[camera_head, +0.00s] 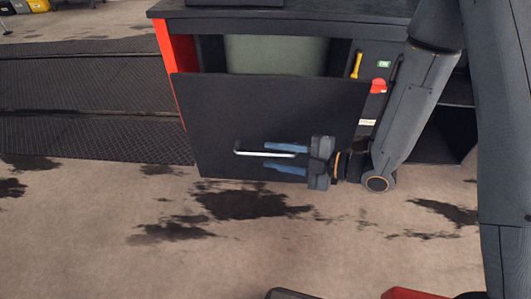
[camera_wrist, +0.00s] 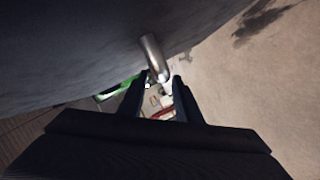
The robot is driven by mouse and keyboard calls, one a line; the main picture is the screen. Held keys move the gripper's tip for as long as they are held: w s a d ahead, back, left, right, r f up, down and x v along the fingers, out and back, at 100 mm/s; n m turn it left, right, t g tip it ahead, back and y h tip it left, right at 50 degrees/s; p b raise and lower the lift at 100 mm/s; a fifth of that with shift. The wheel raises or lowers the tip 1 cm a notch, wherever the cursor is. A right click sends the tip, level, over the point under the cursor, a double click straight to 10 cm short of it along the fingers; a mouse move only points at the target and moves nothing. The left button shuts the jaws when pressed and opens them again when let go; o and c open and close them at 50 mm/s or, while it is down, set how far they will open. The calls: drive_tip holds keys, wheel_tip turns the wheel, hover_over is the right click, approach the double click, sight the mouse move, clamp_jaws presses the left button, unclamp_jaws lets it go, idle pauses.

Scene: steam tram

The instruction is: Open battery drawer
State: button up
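The battery drawer's dark front panel (camera_head: 225,115) stands out from the black cabinet, so the drawer is at least partly open. A grey-green block (camera_head: 275,55) shows in the opening behind it. A pale bar handle (camera_head: 258,152) sits low on the panel; its metal end also shows in the wrist view (camera_wrist: 153,55). My gripper (camera_head: 268,157) is at the handle's right part, its blue fingers apart, one above and one below the bar. In the wrist view my fingers (camera_wrist: 160,82) stand apart on either side of the handle's end. I cannot tell whether either finger touches it.
A yellow lever (camera_head: 357,65), a red knob (camera_head: 378,86) and a small green label (camera_head: 384,64) are right of the opening. A dark ribbed mat (camera_head: 90,100) lies left. The stained floor in front is clear, except for red and dark objects (camera_head: 402,294) at the bottom edge.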

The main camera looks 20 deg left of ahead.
drive_tip(key=shift+v, duration=2.05)
